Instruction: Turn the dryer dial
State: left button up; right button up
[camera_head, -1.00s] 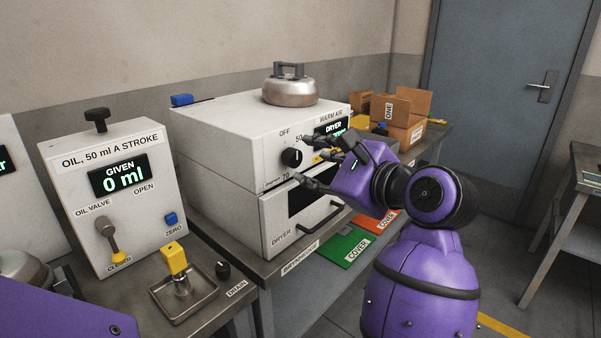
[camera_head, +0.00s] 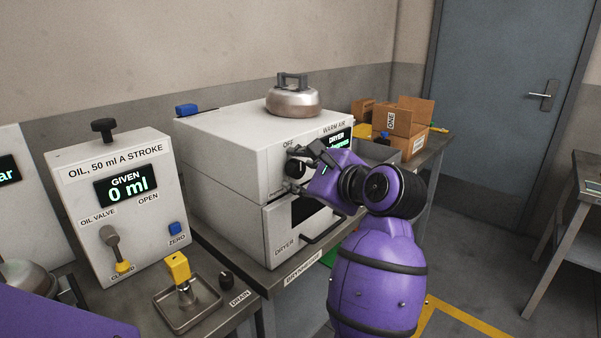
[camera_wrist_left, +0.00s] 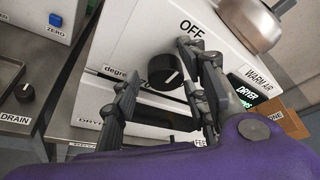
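The dryer (camera_head: 222,176) is a white box on a bench, with OFF and WARM AIR marked on its upper front. Its black round dial (camera_head: 294,168) is partly covered by my gripper in the head view. The dial shows clearly with a white pointer line in the left wrist view (camera_wrist_left: 161,72). My left gripper (camera_head: 300,164) is at the dial, its fingers spread. In the left wrist view the fingers (camera_wrist_left: 160,78) stand apart on either side of the dial; whether they touch it I cannot tell. The green dryer display (camera_head: 340,143) is partly hidden. My right gripper is not in view.
A metal kettle-like pot (camera_head: 293,98) stands on the dryer. The dryer door handle (camera_head: 322,230) sticks out below my gripper. Left stands the oil unit (camera_head: 120,205) reading 0 ml, with a drain tray (camera_head: 187,306) before it. Cardboard boxes (camera_head: 404,122) stand behind right.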

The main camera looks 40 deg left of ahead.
pick_arm(q)
jog(key=c, duration=0.8)
jog(key=shift+f, duration=0.15)
jog(key=shift+c, duration=0.9)
